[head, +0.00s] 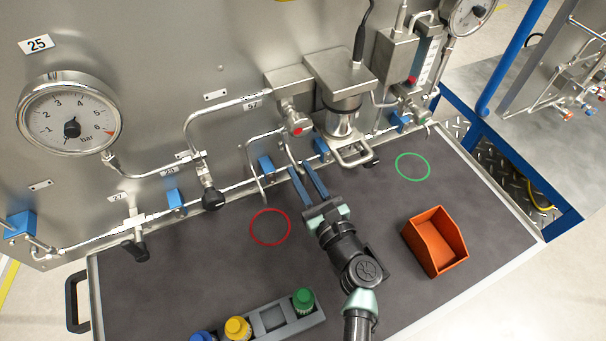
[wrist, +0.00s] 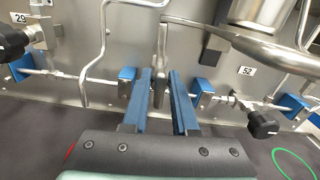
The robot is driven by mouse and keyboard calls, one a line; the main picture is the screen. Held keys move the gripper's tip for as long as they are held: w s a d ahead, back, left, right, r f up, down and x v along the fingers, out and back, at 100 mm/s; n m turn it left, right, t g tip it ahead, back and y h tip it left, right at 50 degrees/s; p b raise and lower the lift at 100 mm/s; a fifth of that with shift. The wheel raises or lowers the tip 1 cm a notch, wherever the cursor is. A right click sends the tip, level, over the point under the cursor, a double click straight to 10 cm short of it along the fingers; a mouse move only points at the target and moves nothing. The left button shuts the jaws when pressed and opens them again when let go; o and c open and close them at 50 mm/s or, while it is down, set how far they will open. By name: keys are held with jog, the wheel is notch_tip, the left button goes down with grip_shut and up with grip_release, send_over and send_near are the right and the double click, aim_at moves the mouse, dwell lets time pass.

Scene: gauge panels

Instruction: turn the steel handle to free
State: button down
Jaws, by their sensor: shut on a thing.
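The steel handle (wrist: 162,72) shows in the wrist view as a thin upright bar between my two blue fingers. In the head view a slim steel lever (head: 289,152) hangs below the valve with the red dot (head: 297,126); its lower end is at my fingertips. My gripper (head: 301,173) reaches up from the front to the panel, its fingers close together around the bar.
A U-shaped steel bar (head: 356,160) juts out just right of my fingers. A bent pipe (head: 250,160) hangs to the left. Blue clamps (head: 266,166) line the low pipe. An orange bin (head: 437,242) and a rack with coloured caps (head: 270,318) stand on the dark mat.

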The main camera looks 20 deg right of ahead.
jog(key=n+b, duration=0.3)
jog(key=n, duration=0.1)
jog(key=shift+a+f, duration=0.15)
jog(key=shift+f, duration=0.1)
jog(key=n+b, duration=0.4)
jog(key=shift+a+f+n, duration=0.1)
jog(key=shift+n, duration=0.2)
jog(key=shift+a+f+n+b, duration=0.1)
jog(key=shift+n+b, duration=3.4)
jog(key=shift+n, duration=0.6)
jog(key=c, duration=0.9)
grip_release()
